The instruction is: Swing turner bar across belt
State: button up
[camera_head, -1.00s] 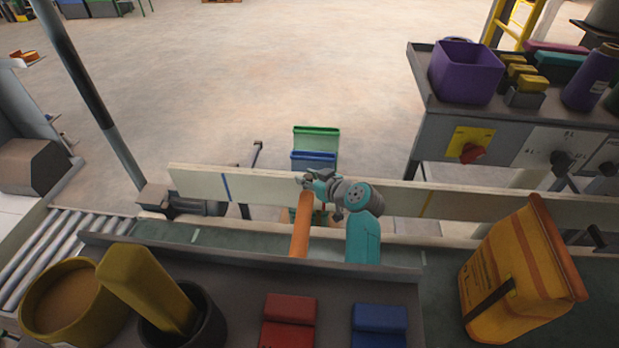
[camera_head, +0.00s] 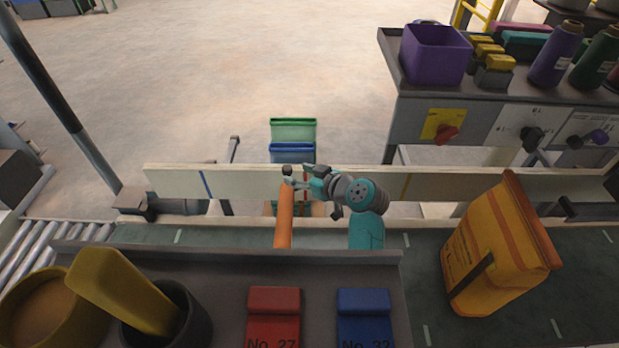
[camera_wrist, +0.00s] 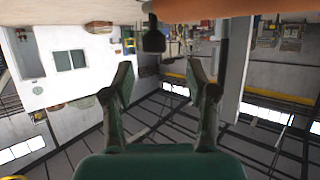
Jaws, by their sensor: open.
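The turner bar is an orange bar (camera_head: 284,220). It lies across the dark green belt (camera_head: 425,262), from the pale rail on the far side to behind the near shelf edge, which hides its near end. A dark knob (camera_head: 287,171) stands at its far end. My gripper (camera_head: 300,183) is just right of the knob, by the rail. In the wrist view, my gripper (camera_wrist: 160,80) is open and empty, its two fingers apart. The knob (camera_wrist: 153,38) hangs beyond the fingertips, under an orange part of the bar (camera_wrist: 225,9).
The pale rail (camera_head: 250,183) has blue and yellow stripes. An orange sack (camera_head: 495,245) stands on the belt to the right. The near shelf (camera_head: 225,262) holds red and blue blocks and pots. A control bench (camera_head: 400,135) is at back right. Open floor lies beyond.

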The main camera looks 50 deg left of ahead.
jog(key=shift+v, duration=2.15)
jog(key=shift+f, duration=0.1)
